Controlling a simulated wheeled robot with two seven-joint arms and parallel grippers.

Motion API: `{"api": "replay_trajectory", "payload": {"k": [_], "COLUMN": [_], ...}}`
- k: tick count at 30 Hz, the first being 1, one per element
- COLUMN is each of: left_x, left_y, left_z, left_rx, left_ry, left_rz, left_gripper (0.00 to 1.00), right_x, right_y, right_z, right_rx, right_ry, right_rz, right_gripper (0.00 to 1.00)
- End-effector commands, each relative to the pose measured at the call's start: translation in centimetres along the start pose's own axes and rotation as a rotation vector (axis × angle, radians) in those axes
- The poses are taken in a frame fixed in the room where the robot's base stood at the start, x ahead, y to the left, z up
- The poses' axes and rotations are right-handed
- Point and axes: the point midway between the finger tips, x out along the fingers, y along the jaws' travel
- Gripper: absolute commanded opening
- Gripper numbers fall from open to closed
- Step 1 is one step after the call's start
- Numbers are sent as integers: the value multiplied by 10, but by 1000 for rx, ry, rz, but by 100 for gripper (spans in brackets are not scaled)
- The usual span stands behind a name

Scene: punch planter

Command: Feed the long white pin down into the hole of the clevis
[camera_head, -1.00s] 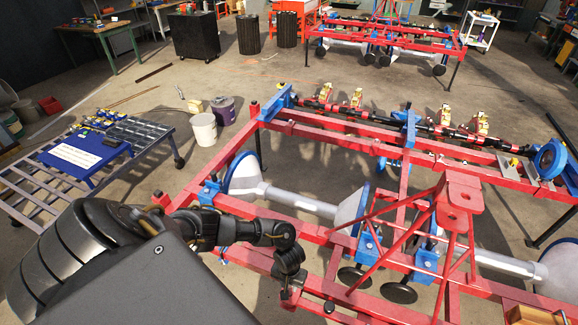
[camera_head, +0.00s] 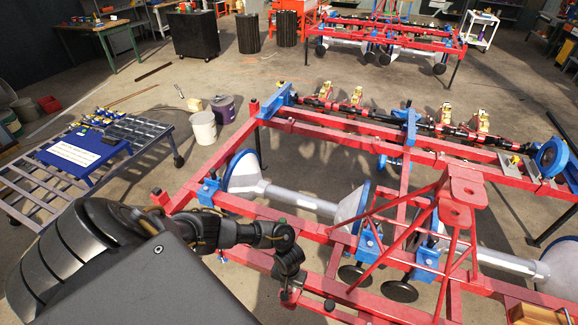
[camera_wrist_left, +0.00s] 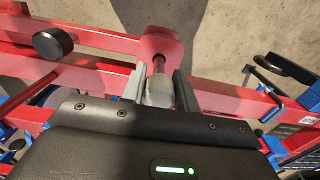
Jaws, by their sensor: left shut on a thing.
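My left gripper (camera_wrist_left: 159,88) is shut on the white pin (camera_wrist_left: 160,91), whose rounded pale end shows between the two fingers in the left wrist view. A red plate with rounded ends (camera_wrist_left: 160,46), which looks like part of the clevis, lies just beyond the fingertips. A short dark red round piece shows between the pin and that plate. I cannot tell whether the pin is in the hole. In the head view my left gripper (camera_head: 287,294) points down over the near red beam. The pin and clevis hole cannot be made out there. My right gripper is not in view.
The red planter frame (camera_head: 330,135) fills the middle and right, with a red tripod mast (camera_head: 467,192) right of my gripper. A slatted cart (camera_head: 150,140) with a blue tray stands at the left. White (camera_head: 202,132) and dark buckets stand on the floor behind.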

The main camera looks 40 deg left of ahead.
Motion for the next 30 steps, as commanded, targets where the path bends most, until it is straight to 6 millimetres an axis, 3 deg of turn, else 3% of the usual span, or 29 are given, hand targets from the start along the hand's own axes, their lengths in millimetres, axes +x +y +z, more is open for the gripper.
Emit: {"api": "replay_trajectory", "payload": {"k": [30], "left_x": [26], "left_y": [0], "left_z": [0], "left_rx": [0], "left_ry": [0], "left_rz": [1], "left_gripper": [2], "right_x": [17], "right_y": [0], "right_z": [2], "right_rx": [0], "right_ry": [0], "right_rz": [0], "right_gripper": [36]}}
